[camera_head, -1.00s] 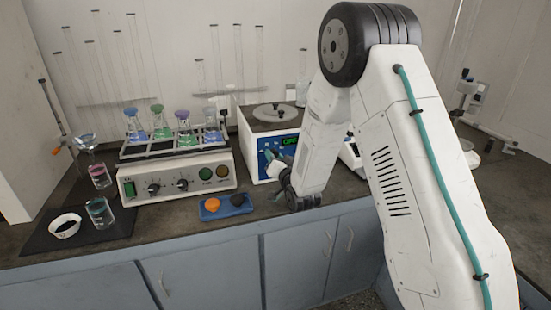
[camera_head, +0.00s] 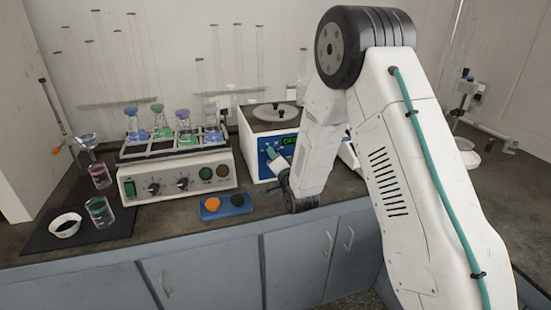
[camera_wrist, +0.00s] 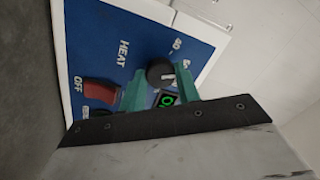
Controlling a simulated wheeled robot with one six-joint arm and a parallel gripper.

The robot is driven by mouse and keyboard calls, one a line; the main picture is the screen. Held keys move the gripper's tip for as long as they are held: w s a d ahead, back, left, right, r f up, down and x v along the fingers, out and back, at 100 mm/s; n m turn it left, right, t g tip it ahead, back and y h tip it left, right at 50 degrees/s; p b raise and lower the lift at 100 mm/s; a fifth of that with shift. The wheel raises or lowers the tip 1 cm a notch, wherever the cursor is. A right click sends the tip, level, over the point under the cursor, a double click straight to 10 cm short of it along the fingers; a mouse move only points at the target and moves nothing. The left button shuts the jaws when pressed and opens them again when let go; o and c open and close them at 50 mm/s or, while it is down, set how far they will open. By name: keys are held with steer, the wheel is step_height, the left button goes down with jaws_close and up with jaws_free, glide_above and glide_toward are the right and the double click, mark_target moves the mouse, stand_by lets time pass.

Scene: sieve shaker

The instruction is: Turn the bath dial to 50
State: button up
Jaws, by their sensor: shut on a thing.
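The bath (camera_head: 262,132) is a white box with a blue front panel and a round lid on top, right of the middle of the counter. In the wrist view its blue panel (camera_wrist: 95,50) carries a HEAT label, a red OFF switch (camera_wrist: 101,92), a green lit display (camera_wrist: 167,100) and a black dial (camera_wrist: 160,72) with a white mark. Numbers stand beside the dial; I cannot read the exact setting. My gripper (camera_wrist: 152,85) has teal fingers on either side of the dial and is shut on it. In the head view my gripper (camera_head: 268,155) meets the panel, partly hidden by my arm.
A shaker (camera_head: 178,172) holding several flasks stands left of the bath. A blue tray (camera_head: 226,210) with an orange and a dark piece lies in front. A beaker (camera_head: 99,210) and a white dish (camera_head: 65,225) sit on the dark mat at left.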

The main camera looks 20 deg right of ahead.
steer(key=o, duration=1)
steer(key=shift+s, duration=0.1)
steer(key=s, duration=0.7)
steer(key=shift+s+d+f, duration=0.25)
steer(key=shift+s, duration=0.05)
